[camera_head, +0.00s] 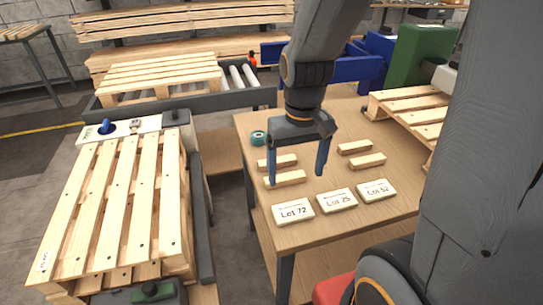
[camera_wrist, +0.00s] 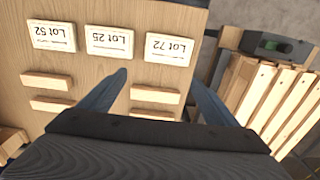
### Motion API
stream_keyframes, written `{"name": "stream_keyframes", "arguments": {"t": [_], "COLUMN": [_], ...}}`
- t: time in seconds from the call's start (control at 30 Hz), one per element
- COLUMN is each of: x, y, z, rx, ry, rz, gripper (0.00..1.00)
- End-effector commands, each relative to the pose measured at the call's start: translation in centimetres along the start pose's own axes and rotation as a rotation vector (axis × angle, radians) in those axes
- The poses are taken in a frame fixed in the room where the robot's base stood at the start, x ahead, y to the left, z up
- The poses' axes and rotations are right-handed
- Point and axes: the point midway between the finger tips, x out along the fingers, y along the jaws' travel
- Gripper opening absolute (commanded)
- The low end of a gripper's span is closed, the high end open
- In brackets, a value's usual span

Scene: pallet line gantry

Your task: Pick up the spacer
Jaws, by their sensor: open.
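The spacers are pale wooden blocks lying flat on the table in two pairs. The left pair in the head view has a near spacer (camera_head: 288,178) and a far spacer (camera_head: 275,162); the right pair has a near spacer (camera_head: 367,161) and a far spacer (camera_head: 355,147). My gripper (camera_head: 297,177) is open and empty, fingers pointing down above the left pair. In the wrist view, the near left spacer (camera_wrist: 155,95) and far left spacer (camera_wrist: 153,115) show between the fingers (camera_wrist: 160,77); the other two (camera_wrist: 47,80) (camera_wrist: 52,105) lie left of them.
Cards Lot 72 (camera_head: 293,212), Lot 25 (camera_head: 337,200) and Lot 52 (camera_head: 376,189) lie along the table's front. Green tape (camera_head: 258,138) sits at its left edge. A pallet (camera_head: 125,205) stands left across a gap; another (camera_head: 410,105) lies at the table's back right.

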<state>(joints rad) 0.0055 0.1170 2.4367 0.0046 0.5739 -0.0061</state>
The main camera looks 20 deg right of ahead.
Motion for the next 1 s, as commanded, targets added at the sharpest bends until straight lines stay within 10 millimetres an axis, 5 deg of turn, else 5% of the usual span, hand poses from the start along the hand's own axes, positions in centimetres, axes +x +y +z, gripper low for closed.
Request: {"name": "stream_keyframes", "arguments": {"t": [0.2,0.4,0.6,1.0], "x": [-0.3,0.5,1.4,5.0], "y": [0.0,0.2,0.4,0.3], "z": [-8.1,-13.2,-15.0,-15.1], "rx": [-0.006,-0.006,-0.005,-0.004], "ry": [-0.01,-0.014,-0.017,-0.017], "rz": [0.001,0.002,0.003,0.002], "gripper": [1.0,1.0,1.0,1.0]}}
